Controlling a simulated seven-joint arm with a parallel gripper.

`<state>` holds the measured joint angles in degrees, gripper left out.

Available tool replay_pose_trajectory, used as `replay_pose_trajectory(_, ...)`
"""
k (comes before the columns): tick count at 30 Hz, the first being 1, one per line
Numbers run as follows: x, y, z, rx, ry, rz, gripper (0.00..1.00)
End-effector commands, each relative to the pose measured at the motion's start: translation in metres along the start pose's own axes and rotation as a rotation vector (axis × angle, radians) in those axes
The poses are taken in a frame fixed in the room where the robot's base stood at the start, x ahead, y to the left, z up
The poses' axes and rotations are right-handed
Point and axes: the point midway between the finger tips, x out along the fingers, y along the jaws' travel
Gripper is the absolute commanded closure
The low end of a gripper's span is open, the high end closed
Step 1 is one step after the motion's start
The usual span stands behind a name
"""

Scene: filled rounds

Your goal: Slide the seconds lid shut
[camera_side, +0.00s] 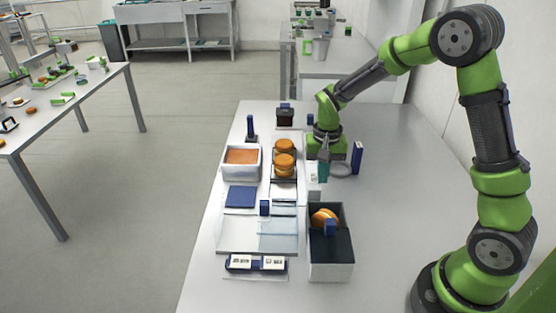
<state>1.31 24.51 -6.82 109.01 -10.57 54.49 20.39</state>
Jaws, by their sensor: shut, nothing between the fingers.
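The back part of the bin is open, and orange rounds (321,217) show there. I take this dark lid to be the seconds lid; no label is readable. My gripper (322,179) is shut and empty, pointing down behind the bin and apart from the lid. Its fingertips are small and partly unclear in the side view.
A white bin (241,175) with orange filling stands at the left, near stacked orange rounds (284,160). A clear panel (257,236) lies left of the grey bin, with a blue-ended holder (256,264) in front. A blue upright block (357,157) stands right of my gripper. The table's right side is clear.

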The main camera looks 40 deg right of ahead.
Motion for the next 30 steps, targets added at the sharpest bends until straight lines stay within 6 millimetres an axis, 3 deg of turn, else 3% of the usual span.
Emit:
replay_pose_trajectory(7,0.000,0.000,-0.005,0.001,0.000,0.000,1.00)
replay_pose_trajectory(30,0.000,0.000,-0.059,0.001,0.000,0.000,1.00)
